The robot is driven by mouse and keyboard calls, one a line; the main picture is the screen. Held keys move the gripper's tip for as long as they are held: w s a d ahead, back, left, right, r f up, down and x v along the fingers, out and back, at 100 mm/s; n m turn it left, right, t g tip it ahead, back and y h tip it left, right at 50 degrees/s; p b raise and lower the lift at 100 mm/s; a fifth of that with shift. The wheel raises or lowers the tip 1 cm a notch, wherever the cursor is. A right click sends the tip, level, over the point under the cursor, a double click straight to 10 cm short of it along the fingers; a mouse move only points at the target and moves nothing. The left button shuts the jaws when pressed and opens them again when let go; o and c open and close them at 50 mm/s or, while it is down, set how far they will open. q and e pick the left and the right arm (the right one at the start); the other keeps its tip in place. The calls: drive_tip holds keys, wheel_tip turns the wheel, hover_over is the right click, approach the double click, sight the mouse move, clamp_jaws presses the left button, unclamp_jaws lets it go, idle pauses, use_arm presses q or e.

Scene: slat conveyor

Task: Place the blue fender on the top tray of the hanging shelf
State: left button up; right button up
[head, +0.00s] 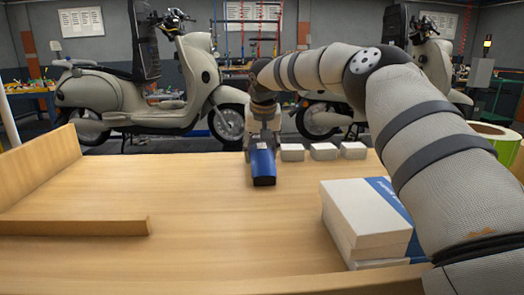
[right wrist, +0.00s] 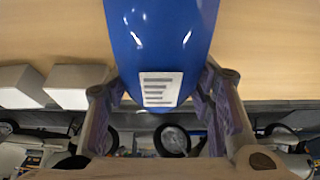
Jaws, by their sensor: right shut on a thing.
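The blue fender (head: 263,165) is a glossy curved piece held over the far part of the wooden table. In the right wrist view the blue fender (right wrist: 160,35) fills the top middle, with a white printed label on its end. My right gripper (head: 262,146) is shut on the fender's end, and its two fingers (right wrist: 160,100) show on either side of the label. Whether the fender touches the table is hard to tell. I cannot make out the hanging shelf or its top tray. My left gripper is not in view.
Several small white boxes (head: 323,151) stand in a row right of the fender. A stack of white boxes (head: 360,222) stands front right. Wooden rails (head: 75,227) edge the left side. The table's middle (head: 200,205) is clear. Scooters (head: 150,90) stand behind.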

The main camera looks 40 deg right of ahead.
drive_tip(key=shift+a, duration=0.1)
drive_tip(key=o, duration=1.4)
drive_tip(key=shift+f, duration=0.1)
drive_tip(key=shift+o, duration=0.2)
